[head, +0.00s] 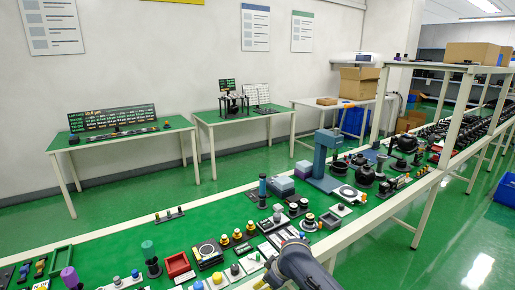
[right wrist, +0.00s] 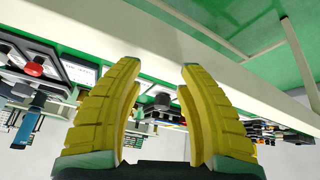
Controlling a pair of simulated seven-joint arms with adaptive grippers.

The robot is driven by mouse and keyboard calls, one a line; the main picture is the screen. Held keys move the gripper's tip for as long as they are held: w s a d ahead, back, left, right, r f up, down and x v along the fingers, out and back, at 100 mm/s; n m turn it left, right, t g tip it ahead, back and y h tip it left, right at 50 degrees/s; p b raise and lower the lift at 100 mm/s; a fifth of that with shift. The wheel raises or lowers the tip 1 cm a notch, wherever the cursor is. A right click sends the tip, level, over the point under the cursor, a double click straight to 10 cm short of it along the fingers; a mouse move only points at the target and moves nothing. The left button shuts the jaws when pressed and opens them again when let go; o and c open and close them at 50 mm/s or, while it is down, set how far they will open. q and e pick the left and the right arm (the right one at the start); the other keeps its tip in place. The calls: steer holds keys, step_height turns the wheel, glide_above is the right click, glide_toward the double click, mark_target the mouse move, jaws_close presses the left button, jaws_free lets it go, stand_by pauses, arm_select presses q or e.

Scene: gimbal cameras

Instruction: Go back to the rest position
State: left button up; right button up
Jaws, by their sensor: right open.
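My right gripper (right wrist: 159,75) shows in the right wrist view as two yellow ribbed fingers, spread apart with nothing between them. The wrist view looks tilted, with the pale table edge (right wrist: 215,75) running across behind the fingers. In the head view, my dark grey right arm comes in at the bottom, over the near edge of the green-topped workbench (head: 120,248). Only a bit of yellow shows beside it at the bottom edge. My left gripper is in neither view.
The bench is crowded with small parts, including a red tray (head: 178,264), a blue press-like stand (head: 322,160) and black round parts (head: 366,175). Two side tables with screens (head: 112,117) stand by the wall. Open green floor lies at the right (head: 440,245).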

steer(key=s+d+f+t, duration=0.1)
steer(key=s+d+f, duration=0.35)
steer(key=s, duration=0.35)
steer(key=s+d+r+m+t+h, duration=0.15)
steer(key=s+d+h, duration=0.25)
steer(key=s+d, duration=0.9)
steer(key=s+d+m+t+h, duration=0.15)
steer(key=s+d+h, duration=0.35)
steer(key=s+d, duration=0.75)
steer(key=s+a+f+g+y, duration=0.1)
steer(key=s+a+f, duration=0.15)
steer(key=f, duration=0.85)
steer(key=s+a+f+m+g+y, duration=0.1)
steer(key=a+f+g, duration=0.15)
steer(key=f, duration=0.85)
steer(key=s+a+f+g+y, duration=0.1)
steer(key=s+a+f+y, duration=0.15)
steer(key=f, duration=0.95)
steer(key=s+f+m+g, duration=0.2)
steer(key=s+f+m, duration=0.1)
steer(key=s+f, duration=1.4)
steer(key=s, duration=0.3)
steer(key=shift+f, duration=0.25)
steer(key=shift+d+y, duration=0.1)
steer(key=shift+y, duration=0.15)
